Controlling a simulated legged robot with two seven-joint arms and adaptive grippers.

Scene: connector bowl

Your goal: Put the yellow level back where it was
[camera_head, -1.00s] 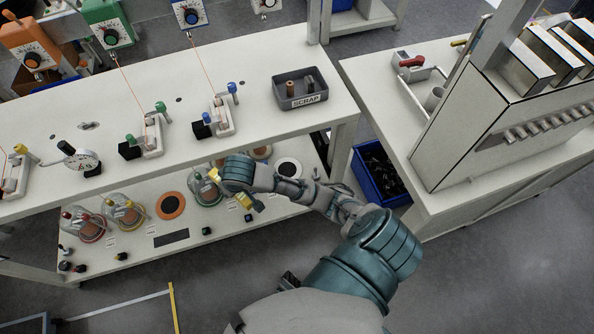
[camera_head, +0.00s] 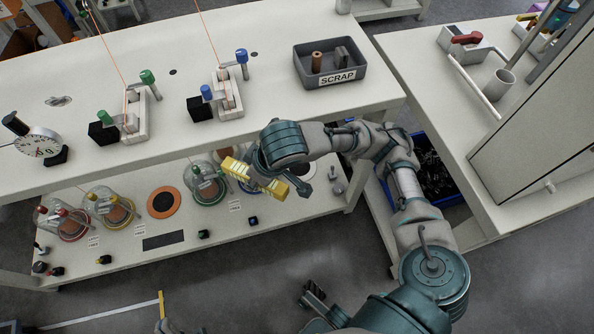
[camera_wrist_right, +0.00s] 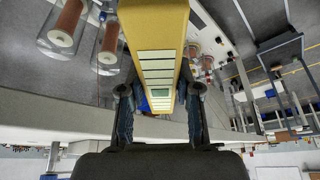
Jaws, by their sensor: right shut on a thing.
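The yellow level (camera_head: 274,187) is held in the air by my right gripper, in front of the upper bench edge and over the lower shelf. In the right wrist view the level (camera_wrist_right: 160,35) runs away from the camera between the two fingers of my right gripper (camera_wrist_right: 159,92), which is shut on it. In the head view my right wrist hides part of the level and the fingers. My left gripper (camera_head: 313,293) shows small and dark near the bottom, away from the level; its opening is unclear.
The upper bench carries a grey scrap tray (camera_head: 338,82), a blue-handled fixture (camera_head: 229,92), a green-handled fixture (camera_head: 135,115) and a dial gauge (camera_head: 38,145). The lower shelf holds glass domes (camera_head: 108,203) and an orange ring (camera_head: 163,202). A blue bin (camera_head: 456,187) stands between the benches.

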